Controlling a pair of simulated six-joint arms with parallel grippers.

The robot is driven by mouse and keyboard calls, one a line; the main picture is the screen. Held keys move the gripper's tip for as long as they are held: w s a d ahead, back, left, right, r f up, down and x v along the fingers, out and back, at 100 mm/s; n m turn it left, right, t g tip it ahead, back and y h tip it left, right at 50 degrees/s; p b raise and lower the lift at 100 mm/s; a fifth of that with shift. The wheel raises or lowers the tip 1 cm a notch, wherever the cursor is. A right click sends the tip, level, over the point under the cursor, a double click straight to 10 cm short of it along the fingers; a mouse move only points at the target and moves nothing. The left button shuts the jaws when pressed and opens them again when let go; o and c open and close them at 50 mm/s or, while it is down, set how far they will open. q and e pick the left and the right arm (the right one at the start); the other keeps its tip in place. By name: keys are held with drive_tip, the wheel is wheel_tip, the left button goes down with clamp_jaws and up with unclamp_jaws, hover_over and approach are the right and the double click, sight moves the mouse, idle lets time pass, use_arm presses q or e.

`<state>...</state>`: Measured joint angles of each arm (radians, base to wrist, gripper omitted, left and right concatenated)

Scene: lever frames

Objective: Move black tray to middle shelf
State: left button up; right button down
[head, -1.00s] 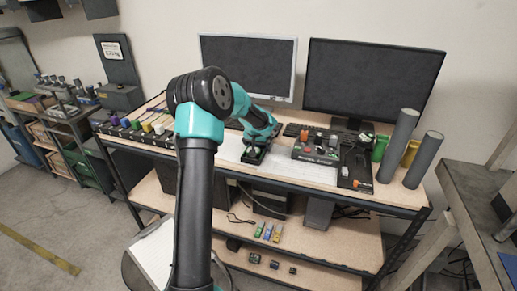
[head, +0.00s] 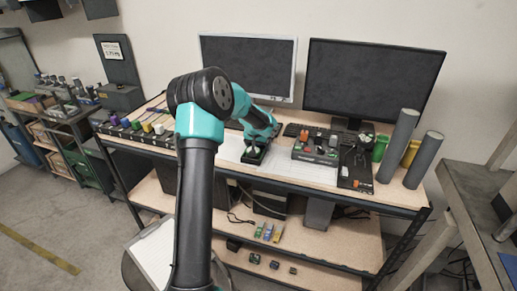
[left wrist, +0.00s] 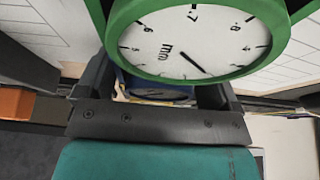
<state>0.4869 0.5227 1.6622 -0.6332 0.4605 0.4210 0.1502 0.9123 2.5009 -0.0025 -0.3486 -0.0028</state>
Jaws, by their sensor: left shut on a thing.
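A black tray (head: 357,176) with small parts on it, one of them orange, lies on the right of the desktop. The middle shelf (head: 335,245) is the wooden board below the desktop. My left gripper (head: 253,152) is low over the desktop, left of that tray and apart from it. In the left wrist view (left wrist: 158,95) a green-rimmed dial gauge (left wrist: 200,40) fills the space at its fingers, and it looks shut on this gauge. A blue-rimmed dial (left wrist: 155,92) shows behind. The fingertips are partly hidden. My right gripper is not in view.
Two monitors (head: 375,85) stand at the back of the desk. A black button box (head: 316,147) sits left of the tray, and grey tubes (head: 425,160) stand to its right. Small coloured items (head: 268,232) lie on the middle shelf, whose right part has free room.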

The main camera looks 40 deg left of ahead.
use_arm(q)
drive_tip(key=shift+r, duration=0.15)
drive_tip(key=shift+r, duration=1.7)
drive_tip(key=s+d+r, duration=0.1)
drive_tip(key=s+d, duration=1)
drive_tip(key=shift+d+r, duration=0.2)
drive_tip(key=shift+d, duration=0.15)
drive_tip(key=shift+w+d, duration=0.1)
